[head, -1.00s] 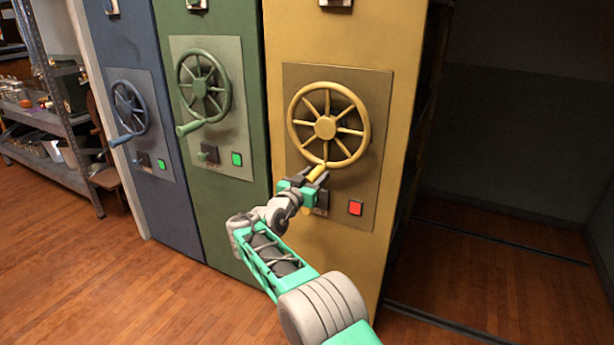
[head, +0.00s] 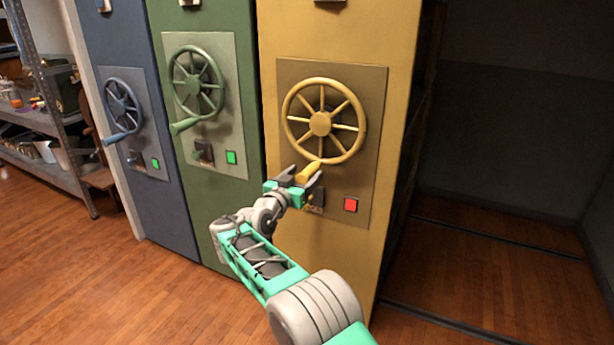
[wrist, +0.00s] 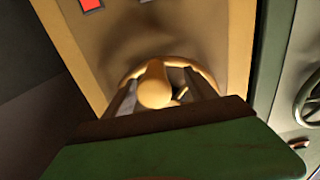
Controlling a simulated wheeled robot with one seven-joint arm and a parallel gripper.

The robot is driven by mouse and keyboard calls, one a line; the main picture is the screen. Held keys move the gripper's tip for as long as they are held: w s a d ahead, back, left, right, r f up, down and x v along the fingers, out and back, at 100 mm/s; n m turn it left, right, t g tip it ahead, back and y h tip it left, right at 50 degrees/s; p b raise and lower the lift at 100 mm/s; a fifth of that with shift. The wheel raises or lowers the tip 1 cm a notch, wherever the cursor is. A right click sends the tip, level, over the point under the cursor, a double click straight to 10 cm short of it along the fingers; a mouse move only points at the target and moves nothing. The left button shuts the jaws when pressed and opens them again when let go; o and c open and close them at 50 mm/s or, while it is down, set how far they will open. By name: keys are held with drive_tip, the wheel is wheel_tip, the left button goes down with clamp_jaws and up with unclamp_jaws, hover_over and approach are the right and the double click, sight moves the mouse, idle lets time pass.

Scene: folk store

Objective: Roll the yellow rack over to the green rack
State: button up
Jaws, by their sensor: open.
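The yellow rack (head: 390,120) is a tall cabinet with a spoked yellow wheel (head: 320,123) on its front plate. The wheel's crank handle (head: 309,172) sticks out at the bottom of the rim. A red square light (head: 350,205) shows below it. The green rack (head: 240,70) stands directly left, with a narrow dark seam between them, a green wheel and a green light. My gripper (head: 302,177) is open at the crank handle. In the wrist view its fingers stand on either side of the handle's rounded end (wrist: 155,86); contact cannot be told.
A blue rack (head: 112,50) with its own wheel stands left of the green one. A metal shelf (head: 45,125) with goods is at far left. Right of the yellow rack is an empty dark bay with floor rails (head: 490,235). The wooden floor in front is clear.

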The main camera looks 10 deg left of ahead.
drive_tip(key=shift+b+v, duration=1.6)
drive_tip(key=shift+v, duration=1.55)
drive_tip(key=shift+s+a, duration=0.3)
drive_tip(key=shift+s, duration=0.25)
drive_tip(key=shift+d, duration=0.1)
